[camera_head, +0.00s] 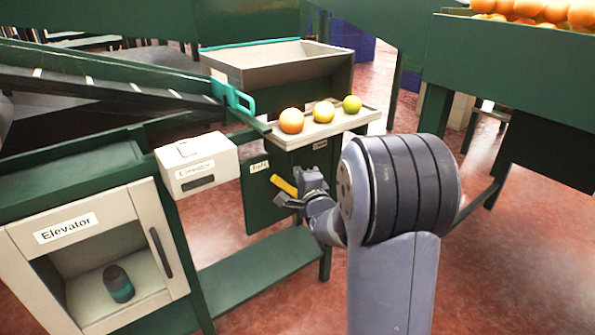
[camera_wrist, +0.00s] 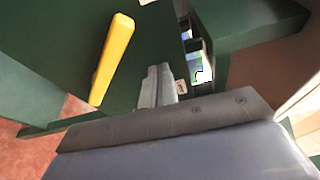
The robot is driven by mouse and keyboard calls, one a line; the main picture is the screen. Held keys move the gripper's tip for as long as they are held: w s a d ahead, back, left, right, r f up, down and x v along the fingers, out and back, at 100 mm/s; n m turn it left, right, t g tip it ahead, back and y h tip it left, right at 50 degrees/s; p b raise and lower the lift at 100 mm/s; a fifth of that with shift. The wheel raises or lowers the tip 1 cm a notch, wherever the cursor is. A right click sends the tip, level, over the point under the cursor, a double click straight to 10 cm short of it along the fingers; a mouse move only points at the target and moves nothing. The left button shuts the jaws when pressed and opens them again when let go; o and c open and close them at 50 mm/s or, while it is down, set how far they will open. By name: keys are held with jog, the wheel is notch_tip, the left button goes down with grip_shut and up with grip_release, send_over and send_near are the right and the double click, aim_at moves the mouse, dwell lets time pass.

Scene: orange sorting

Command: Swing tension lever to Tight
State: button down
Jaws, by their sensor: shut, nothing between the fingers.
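The yellow tension lever (camera_head: 284,187) sticks out in front of a dark green panel (camera_head: 262,208) below the small fruit shelf. In the wrist view the lever (camera_wrist: 112,60) is a long tilted bar to the left of my fingers. My gripper (camera_head: 290,201) is close beside the lever in the head view and covers part of the area around its right end. In the wrist view my gripper (camera_wrist: 157,86) is shut and empty, with a gap between it and the lever. A small pale label (camera_wrist: 182,87) shows just right of the fingers; its text is too small to read.
A white box (camera_head: 197,165) and the Elevator cabinet (camera_head: 60,235) stand to the left. Several round fruits rest on the shelf (camera_head: 350,121) above the lever. A green lower ledge (camera_head: 255,272) runs below. Red floor lies open at the right.

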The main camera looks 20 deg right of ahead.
jog(key=s+f+p, duration=0.1)
jog(key=s, duration=0.6)
jog(key=shift+s+d+f, duration=0.15)
jog(key=shift+d+f, duration=0.1)
jog(key=shift+d, duration=0.1)
